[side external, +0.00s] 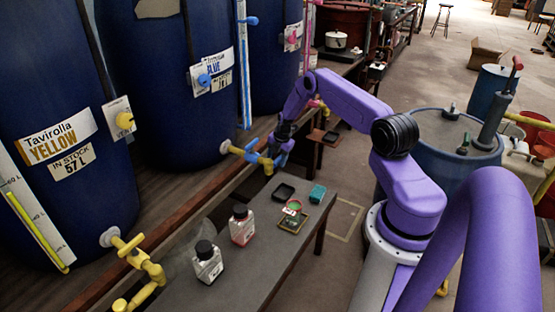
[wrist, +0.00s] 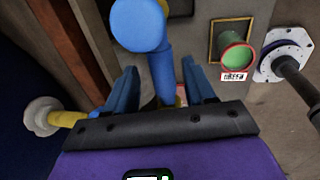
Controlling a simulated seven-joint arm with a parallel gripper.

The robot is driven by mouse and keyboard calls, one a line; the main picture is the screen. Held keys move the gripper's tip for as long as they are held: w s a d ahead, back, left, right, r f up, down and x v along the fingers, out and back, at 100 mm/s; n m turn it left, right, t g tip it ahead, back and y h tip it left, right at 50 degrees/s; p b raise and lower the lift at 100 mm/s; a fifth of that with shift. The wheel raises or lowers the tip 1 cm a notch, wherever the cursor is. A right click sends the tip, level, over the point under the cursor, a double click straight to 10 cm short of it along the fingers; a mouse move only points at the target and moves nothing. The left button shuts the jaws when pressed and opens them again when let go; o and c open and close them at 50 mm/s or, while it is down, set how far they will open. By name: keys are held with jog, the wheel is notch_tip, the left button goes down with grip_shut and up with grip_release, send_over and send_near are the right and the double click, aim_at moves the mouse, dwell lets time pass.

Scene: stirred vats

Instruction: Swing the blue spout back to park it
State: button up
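The blue spout is a yellow pipe (side external: 266,163) with blue parts, coming from a pale flange (side external: 225,147) low on the blue-labelled vat (side external: 175,75). In the wrist view its yellow pipe (wrist: 68,118) and flange (wrist: 40,115) show at the left. A blue handle with a round knob (wrist: 138,25) stands up in the middle. My gripper (wrist: 160,75) has its two blue fingers on either side of the handle's stem, with gaps visible, so it looks open. In the side view my gripper (side external: 277,143) is at the spout; its fingers and the blue parts overlap there.
The grey table (side external: 265,262) holds two black-capped bottles (side external: 242,225) (side external: 207,262), a black tray (side external: 284,191), a teal box (side external: 317,194) and a green cup (wrist: 238,55) beside the spout. The yellow vat's spout (side external: 140,258) juts out at lower left.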

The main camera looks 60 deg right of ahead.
jog(key=shift+s, duration=0.1)
jog(key=s+r, duration=0.3)
jog(key=r, duration=1.4)
jog(key=shift+s, duration=0.2)
jog(key=w+a+r, duration=0.1)
jog(key=a+r, duration=0.2)
jog(key=a, duration=0.5)
jog(key=w+a+r, duration=0.1)
jog(key=a+r, duration=0.3)
jog(key=a, duration=0.5)
jog(key=s+a+r+m+g+y, duration=0.1)
jog(key=s+a+r, duration=0.25)
jog(key=a, duration=0.45)
jog(key=s+a+r+m, duration=0.1)
jog(key=s+a+r, duration=0.1)
jog(key=s+a, duration=0.5)
jog(key=s+a+r+m, duration=0.2)
jog(key=s+a+r, duration=0.2)
jog(key=s+a, duration=0.7)
jog(key=s+d+m+g, duration=0.1)
jog(key=s+d, duration=0.1)
jog(key=s, duration=1.1)
jog(key=shift+d+r+m+h, duration=0.15)
jog(key=shift+d+m+h, duration=0.15)
